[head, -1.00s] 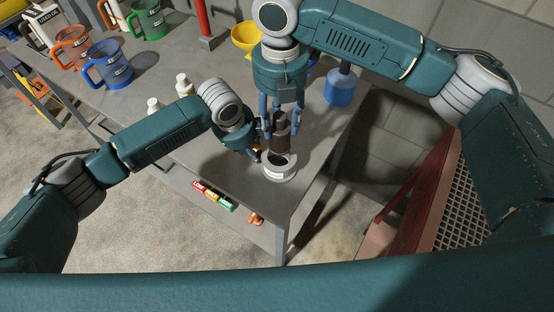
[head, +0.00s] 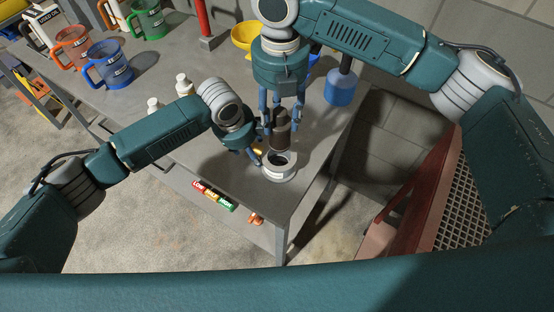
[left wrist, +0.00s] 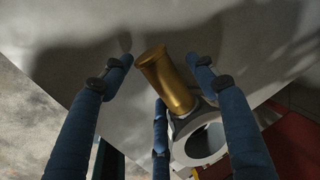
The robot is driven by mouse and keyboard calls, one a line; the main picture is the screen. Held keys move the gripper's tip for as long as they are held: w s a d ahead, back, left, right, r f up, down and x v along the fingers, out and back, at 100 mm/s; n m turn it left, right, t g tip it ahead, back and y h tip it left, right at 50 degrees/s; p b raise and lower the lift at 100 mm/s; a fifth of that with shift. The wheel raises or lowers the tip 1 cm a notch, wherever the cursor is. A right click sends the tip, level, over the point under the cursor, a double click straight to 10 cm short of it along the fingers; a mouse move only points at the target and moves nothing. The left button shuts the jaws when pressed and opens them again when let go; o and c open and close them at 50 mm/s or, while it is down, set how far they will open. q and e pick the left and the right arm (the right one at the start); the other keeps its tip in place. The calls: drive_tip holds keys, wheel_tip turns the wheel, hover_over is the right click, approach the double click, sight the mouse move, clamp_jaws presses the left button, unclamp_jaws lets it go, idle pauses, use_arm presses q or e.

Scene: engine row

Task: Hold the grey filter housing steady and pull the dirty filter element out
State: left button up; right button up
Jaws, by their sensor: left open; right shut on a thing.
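The grey filter housing (head: 279,176) stands near the front corner of the workbench, its dark opening facing up. The dark brown filter element (head: 281,135) is upright in my right gripper (head: 282,112), which is shut on its top. The element's lower end shows at the housing's back rim; I cannot tell if it is fully clear. My left gripper (head: 258,155) is open beside the housing's left side. In the left wrist view, a brass stub (left wrist: 168,80) on the housing (left wrist: 203,140) lies between its spread fingers (left wrist: 160,72).
The grey workbench (head: 225,165) carries blue (head: 108,65), orange and green jugs at the left, white bottles (head: 185,85), a yellow funnel (head: 246,38) and a blue container (head: 341,88). A red-brown frame with mesh (head: 430,200) stands at the right.

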use_arm(q)
drive_tip(key=v, duration=1.2)
drive_tip(key=shift+f, duration=0.1)
